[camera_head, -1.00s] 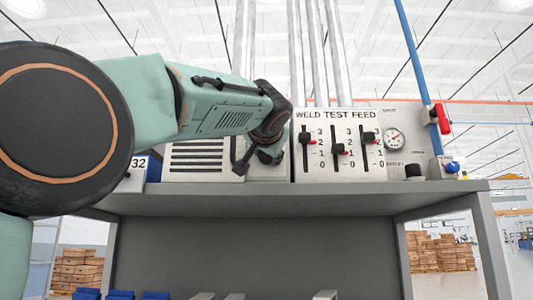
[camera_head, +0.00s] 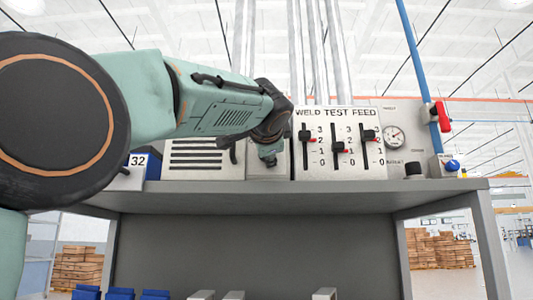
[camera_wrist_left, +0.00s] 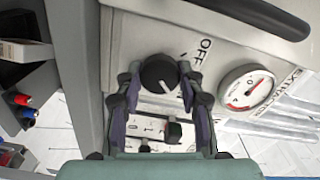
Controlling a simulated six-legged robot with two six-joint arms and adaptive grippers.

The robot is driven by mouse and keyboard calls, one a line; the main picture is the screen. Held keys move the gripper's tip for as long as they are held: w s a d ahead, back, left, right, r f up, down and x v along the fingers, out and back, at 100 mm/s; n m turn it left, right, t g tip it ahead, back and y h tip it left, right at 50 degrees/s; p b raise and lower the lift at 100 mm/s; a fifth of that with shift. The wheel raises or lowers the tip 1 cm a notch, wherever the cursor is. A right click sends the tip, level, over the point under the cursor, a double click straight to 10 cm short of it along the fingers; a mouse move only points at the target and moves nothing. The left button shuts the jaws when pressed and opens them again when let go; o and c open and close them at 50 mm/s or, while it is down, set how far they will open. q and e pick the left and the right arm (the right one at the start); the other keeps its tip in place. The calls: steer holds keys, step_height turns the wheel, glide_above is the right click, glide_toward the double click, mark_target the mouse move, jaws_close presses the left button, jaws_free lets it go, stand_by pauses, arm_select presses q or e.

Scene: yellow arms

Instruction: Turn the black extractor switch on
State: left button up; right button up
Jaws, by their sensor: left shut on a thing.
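The black extractor switch (camera_wrist_left: 158,73) is a round knob on a pale panel, seen in the left wrist view. A white mark on it points toward the lower right of that picture, and the word OFF (camera_wrist_left: 201,55) is printed to its right. My left gripper (camera_wrist_left: 160,84) has one finger on each side of the knob and is shut on it. In the head view my left gripper (camera_head: 262,153) is at the panel left of the slider board, and the arm and gripper hide the knob there. My right gripper is in neither view.
The WELD TEST FEED board (camera_head: 338,145) with several sliders stands right of my gripper. A gauge (camera_head: 393,136), a black knob (camera_head: 413,169), a red-handled valve (camera_head: 441,118) and a blue knob (camera_head: 452,165) are farther right. All stand on a grey shelf (camera_head: 290,199).

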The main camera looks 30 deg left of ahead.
arm_select(q)
steer(key=shift+m, duration=0.3)
steer(key=o, duration=0.8)
steer(key=shift+d, duration=0.1)
steer(key=o, duration=0.4)
steer(key=shift+s+d+r, duration=0.1)
steer(key=shift+s+d, duration=0.1)
steer(key=shift+d, duration=0.05)
steer(key=shift+w+a, duration=0.15)
steer(key=shift+a, duration=0.15)
steer(key=shift+d, duration=0.1)
